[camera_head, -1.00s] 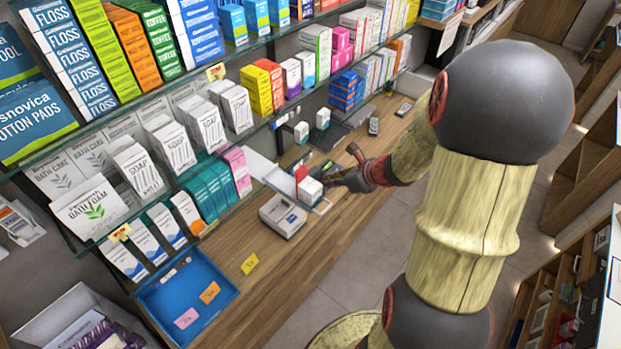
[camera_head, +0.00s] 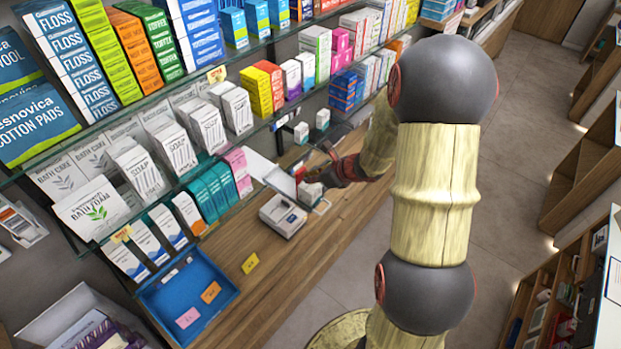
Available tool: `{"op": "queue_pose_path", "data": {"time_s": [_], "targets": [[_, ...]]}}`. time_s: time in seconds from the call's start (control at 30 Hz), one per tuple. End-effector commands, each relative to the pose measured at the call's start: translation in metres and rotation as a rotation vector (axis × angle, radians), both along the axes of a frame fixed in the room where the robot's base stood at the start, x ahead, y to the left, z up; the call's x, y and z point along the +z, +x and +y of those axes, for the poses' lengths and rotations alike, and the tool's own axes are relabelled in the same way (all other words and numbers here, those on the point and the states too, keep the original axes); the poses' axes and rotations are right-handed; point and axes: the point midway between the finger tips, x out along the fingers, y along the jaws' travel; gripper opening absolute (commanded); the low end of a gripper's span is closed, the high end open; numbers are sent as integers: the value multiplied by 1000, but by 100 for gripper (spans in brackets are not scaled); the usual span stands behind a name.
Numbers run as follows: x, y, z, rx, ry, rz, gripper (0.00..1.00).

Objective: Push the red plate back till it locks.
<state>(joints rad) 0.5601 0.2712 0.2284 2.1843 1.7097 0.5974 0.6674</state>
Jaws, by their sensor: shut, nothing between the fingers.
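The red plate (camera_head: 300,174) shows only as a thin red sliver at the right end of a pale slanted tray (camera_head: 270,174) on the wooden counter. Small white boxes (camera_head: 311,193) stand just in front of it. My gripper (camera_head: 322,172) is shut and empty, low over the counter, close to the plate on its right side. Whether it touches the plate cannot be told. My gripper and the boxes hide part of the plate, and its catch cannot be made out.
A grey-white device (camera_head: 283,216) sits on the counter in front of the tray. A blue tray (camera_head: 187,296) with coloured notes lies at the left. Glass shelves packed with boxes (camera_head: 205,125) run behind. The counter's front strip (camera_head: 310,250) is clear.

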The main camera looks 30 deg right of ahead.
Motion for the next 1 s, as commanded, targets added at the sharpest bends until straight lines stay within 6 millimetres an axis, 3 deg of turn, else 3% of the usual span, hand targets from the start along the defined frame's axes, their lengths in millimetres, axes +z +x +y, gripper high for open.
{"op": "queue_pose_path", "data": {"time_s": [0.13, 0.33, 0.5, 1.0], "targets": [[-1, 17, 7, 5, -2, -2, 0], [-2, 65, 25, 6, -2, -2, 0], [0, 91, 33, 3, 0, -1, 0], [0, 95, 33, 0, 0, 0, 0]]}}
